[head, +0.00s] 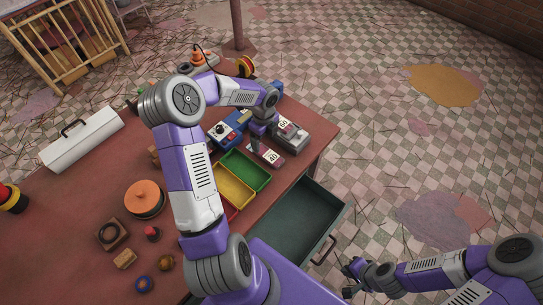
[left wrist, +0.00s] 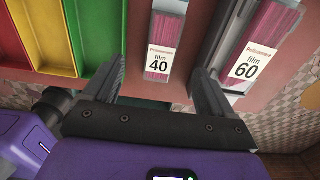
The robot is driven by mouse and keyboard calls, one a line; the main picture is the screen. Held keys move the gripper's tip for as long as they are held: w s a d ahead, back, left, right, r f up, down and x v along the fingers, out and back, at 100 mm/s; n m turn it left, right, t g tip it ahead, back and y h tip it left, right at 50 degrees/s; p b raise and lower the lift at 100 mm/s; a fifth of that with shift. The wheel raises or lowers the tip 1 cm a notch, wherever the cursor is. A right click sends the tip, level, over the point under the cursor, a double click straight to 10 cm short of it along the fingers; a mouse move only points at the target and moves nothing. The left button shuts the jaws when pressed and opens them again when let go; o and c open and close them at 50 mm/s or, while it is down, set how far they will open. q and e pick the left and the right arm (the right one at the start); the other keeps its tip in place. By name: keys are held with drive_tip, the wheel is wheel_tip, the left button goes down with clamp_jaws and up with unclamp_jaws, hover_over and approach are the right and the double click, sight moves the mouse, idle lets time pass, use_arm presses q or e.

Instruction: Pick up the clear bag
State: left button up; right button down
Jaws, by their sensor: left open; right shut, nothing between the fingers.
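A clear bag labelled "film 40" (head: 271,155) with pink contents lies on the red table, beside the green tray. In the left wrist view this bag (left wrist: 158,50) appears between the two fingers of my left gripper (left wrist: 160,70), which is open. I cannot tell how far the fingers are above it. In the head view my left gripper (head: 259,142) is over the bag's left end, partly hiding it. A second clear bag labelled "film 60" (left wrist: 258,50) lies to the right, outside the fingers. My right gripper (head: 353,277) is shut and empty, away from the table at lower right.
Red, yellow (head: 233,188) and green (head: 246,168) trays sit left of the bag. A blue device (head: 224,132) stands behind them. An open drawer (head: 303,222) juts from the table's near right side. A white toolbox (head: 82,138) is at left.

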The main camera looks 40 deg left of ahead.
sight(267, 153)
use_arm(q)
drive_tip(key=shift+w+f, duration=0.25)
drive_tip(key=shift+f, duration=0.4)
drive_tip(key=shift+w+f+b, duration=0.1)
drive_tip(key=shift+f+b, duration=0.2)
drive_tip(key=shift+s+f, duration=0.2)
drive_tip(key=shift+f, duration=0.6)
wheel_tip(267, 153, down, 5)
drive_tip(key=shift+w+d+f+b, duration=0.1)
drive_tip(key=shift+d+b, duration=0.05)
drive_tip(key=shift+b, duration=0.35)
use_arm(e)
drive_tip(key=shift+w+f, duration=0.25)
drive_tip(key=shift+f, duration=0.9)
use_arm(q)
drive_tip(key=shift+c, duration=0.4)
drive_tip(key=c, duration=1.1)
